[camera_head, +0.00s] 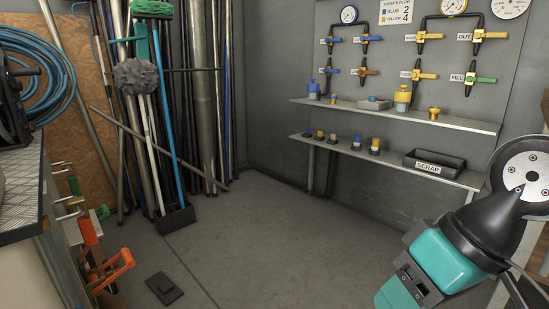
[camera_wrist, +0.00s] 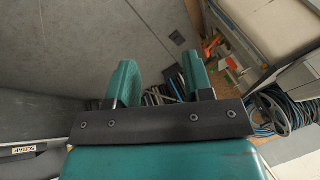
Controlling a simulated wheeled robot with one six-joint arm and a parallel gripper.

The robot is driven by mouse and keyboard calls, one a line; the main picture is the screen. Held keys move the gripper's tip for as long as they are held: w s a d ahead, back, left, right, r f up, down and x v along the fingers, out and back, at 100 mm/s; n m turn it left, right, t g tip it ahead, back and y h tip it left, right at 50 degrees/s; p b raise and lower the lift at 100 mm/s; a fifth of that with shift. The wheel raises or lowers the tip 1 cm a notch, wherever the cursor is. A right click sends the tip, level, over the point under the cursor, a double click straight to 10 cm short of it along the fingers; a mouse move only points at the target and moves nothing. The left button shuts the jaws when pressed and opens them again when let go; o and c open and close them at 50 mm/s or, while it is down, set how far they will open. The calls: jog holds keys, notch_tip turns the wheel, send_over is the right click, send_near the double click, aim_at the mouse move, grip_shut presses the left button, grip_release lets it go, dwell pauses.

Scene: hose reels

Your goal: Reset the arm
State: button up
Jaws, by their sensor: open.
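My gripper (camera_wrist: 160,62) shows in the wrist view with its two green fingers spread apart. The gap between the fingers is empty, and nothing touches them. Beyond the fingers lie grey floor and, farther off, the tools and poles by the wall. In the head view, my arm (camera_head: 445,254) is at the lower right, with black and teal links bent in front of the shelf's right end. The fingers cannot be made out in the head view.
Two wall shelves (camera_head: 405,117) hold small blue and yellow fittings and a scrap bin (camera_head: 434,165). Gauges and valves hang above. Poles and brooms (camera_head: 165,110) lean in the back left corner. A workbench (camera_head: 28,190) stands left. A black pedal (camera_head: 164,288) lies on otherwise clear floor.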

jog(key=s+r+n+p, duration=0.1)
jog(key=r+p, duration=1.8)
jog(key=s+r+n+g+p, duration=0.1)
jog(key=s+r+p, duration=0.1)
jog(key=r+p, duration=1.7)
jog(key=shift+s+a+r+g+h, duration=0.2)
jog(key=shift+s+a+g+h, duration=0.1)
jog(key=shift+a+h, duration=0.1)
